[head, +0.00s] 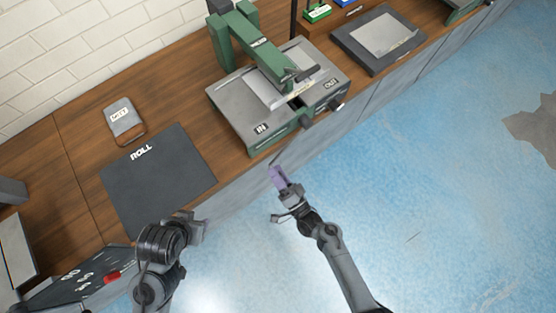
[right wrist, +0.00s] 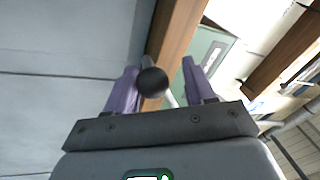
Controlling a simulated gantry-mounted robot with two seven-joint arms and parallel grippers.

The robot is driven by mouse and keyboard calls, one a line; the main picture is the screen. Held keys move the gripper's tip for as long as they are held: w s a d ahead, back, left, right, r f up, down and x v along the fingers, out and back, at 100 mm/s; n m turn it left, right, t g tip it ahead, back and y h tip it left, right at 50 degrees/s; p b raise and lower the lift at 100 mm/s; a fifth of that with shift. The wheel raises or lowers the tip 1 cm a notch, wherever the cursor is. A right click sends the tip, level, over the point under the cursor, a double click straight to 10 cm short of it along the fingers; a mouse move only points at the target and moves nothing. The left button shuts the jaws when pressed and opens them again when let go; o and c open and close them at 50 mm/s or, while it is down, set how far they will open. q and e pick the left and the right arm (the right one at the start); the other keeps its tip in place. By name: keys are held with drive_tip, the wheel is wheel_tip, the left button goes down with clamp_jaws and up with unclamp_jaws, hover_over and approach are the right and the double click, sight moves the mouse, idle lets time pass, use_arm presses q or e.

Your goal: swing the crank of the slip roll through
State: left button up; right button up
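The slip roll (head: 232,108) is the green and grey machine on the wooden bench, with IN and OUT labels and a metal sheet on top. Dark knobs show on its front side; the one at the front (head: 306,122) looks like part of the crank, but I cannot be sure. My right gripper (head: 276,174) has purple fingers and is open and empty, in front of the bench edge and apart from the machine. In the right wrist view a dark ball knob (right wrist: 152,82) appears between the spread fingers. My left gripper (head: 197,229) is at lower left; its fingers are unclear.
A dark panel with a red-handled item (head: 112,277) is at lower left. The blue floor (head: 440,190) is open.

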drive_tip(key=shift+f, duration=0.15)
drive_tip(key=shift+s+d+f, duration=0.1)
drive_tip(key=shift+s+d, duration=0.05)
drive_tip(key=shift+s, duration=0.05)
drive_tip(key=v, duration=1)
drive_tip(key=shift+s, duration=0.1)
